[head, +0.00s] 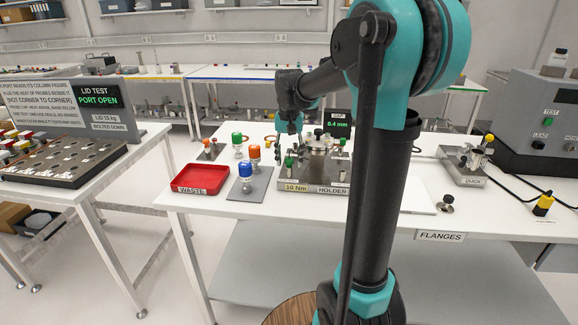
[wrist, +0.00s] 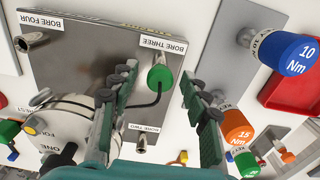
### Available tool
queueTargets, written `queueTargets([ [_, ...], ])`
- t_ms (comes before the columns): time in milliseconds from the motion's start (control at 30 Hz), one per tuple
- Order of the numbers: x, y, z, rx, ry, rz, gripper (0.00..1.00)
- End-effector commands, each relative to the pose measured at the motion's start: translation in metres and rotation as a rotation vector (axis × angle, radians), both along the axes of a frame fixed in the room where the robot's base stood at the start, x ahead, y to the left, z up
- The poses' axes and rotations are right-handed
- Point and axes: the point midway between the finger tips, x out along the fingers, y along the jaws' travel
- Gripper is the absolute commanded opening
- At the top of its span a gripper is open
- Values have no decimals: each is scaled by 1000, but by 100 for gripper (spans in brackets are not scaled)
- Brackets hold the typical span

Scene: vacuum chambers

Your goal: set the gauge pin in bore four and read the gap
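The holder plate (wrist: 95,60) fills the left of the wrist view. Beside its BORE FOUR label, a bare metal post or sleeve (wrist: 34,40) stands at the corner. A green-capped pin with a dark cable (wrist: 161,78) stands by the BORE THREE label; I take it for the gauge pin. My gripper (wrist: 158,80) is open, its fingers on either side of the green cap, with space showing between. In the head view my gripper (head: 289,146) points down over the holder (head: 315,187). The gap display (head: 338,122) reads 0.4 mm.
A blue 10 Nm tool (wrist: 296,54), an orange tool (wrist: 238,127) and a red waste tray (head: 202,179) are beside the holder. A round metal flange assembly (wrist: 75,125) stands on the plate. A quick-clamp block (head: 463,166) is farther right.

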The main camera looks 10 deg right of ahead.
Motion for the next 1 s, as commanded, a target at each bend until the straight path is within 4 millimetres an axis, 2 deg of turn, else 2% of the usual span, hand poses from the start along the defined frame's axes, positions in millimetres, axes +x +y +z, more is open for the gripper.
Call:
queueTargets([
  [33, 0, 0, 0, 0, 0, 0, 42],
  [367, 0, 0, 0, 0, 0, 0, 1],
  [667, 0, 0, 1, 0, 0, 0, 0],
  [1000, 0, 0, 12, 0, 0, 0, 0],
])
